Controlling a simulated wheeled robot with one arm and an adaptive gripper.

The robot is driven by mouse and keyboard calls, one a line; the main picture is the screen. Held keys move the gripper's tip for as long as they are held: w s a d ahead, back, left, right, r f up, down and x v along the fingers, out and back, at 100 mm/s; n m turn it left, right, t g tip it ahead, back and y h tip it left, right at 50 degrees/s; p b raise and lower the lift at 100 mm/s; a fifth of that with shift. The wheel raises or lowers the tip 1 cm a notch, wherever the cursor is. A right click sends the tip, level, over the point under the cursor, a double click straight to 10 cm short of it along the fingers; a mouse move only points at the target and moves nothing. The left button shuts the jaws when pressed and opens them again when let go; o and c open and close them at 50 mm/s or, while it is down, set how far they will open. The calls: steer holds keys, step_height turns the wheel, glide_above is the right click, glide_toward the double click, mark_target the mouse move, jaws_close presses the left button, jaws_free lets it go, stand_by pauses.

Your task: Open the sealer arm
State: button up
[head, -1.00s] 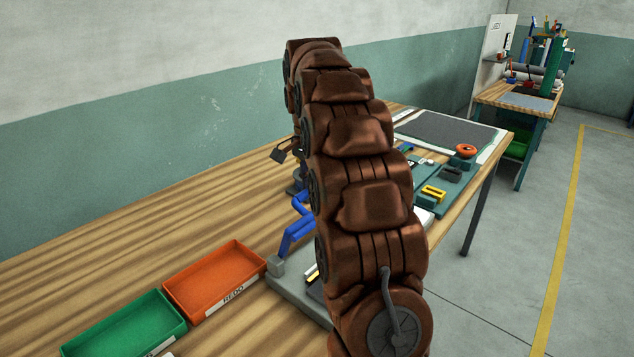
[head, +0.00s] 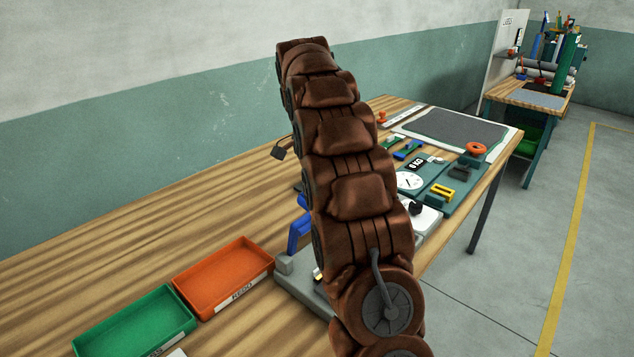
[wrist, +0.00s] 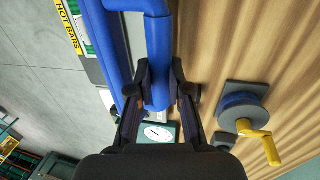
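The blue sealer arm (head: 298,236) shows in the head view just left of my arm, above a grey base (head: 302,287). Most of it is hidden behind my arm. In the wrist view, a long blue bar (wrist: 106,45) runs down the left, and a blue handle bar (wrist: 158,60) stands beside it. My gripper (wrist: 159,88) has one dark finger on each side of the handle bar, and both fingertips appear to press against it. My gripper is hidden in the head view.
An orange tray (head: 223,278) and a green tray (head: 136,322) sit left of the sealer. In the wrist view a yellow crank (wrist: 262,142) stands right of my gripper.

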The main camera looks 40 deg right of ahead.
steer(key=o, duration=0.4)
steer(key=shift+o, duration=0.2)
